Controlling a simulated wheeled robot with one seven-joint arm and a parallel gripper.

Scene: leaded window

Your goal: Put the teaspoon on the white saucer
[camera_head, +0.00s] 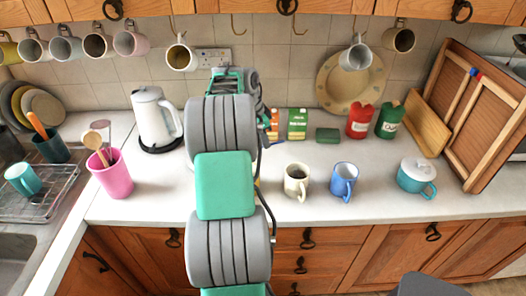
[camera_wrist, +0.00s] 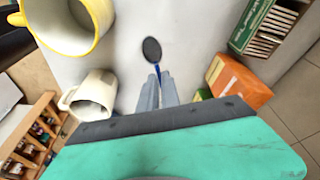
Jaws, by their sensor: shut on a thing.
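The teaspoon (camera_wrist: 151,50), with a dark oval bowl and a blue handle, shows in the wrist view. My gripper (camera_wrist: 158,84) is shut on its handle, and the bowl points away from the fingers. The pale surface lies beyond the spoon; how far the spoon is above it I cannot tell. I cannot make out the white saucer for certain in either view; my arm covers part of the counter.
In the wrist view, a yellow-rimmed mug (camera_wrist: 68,22) and a cream mug (camera_wrist: 90,94) are left; an orange carton (camera_wrist: 236,80) and a green box (camera_wrist: 262,25) are right. A kettle (camera_head: 155,118), pink pot (camera_head: 112,176) and blue mug (camera_head: 344,180) stand on the counter.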

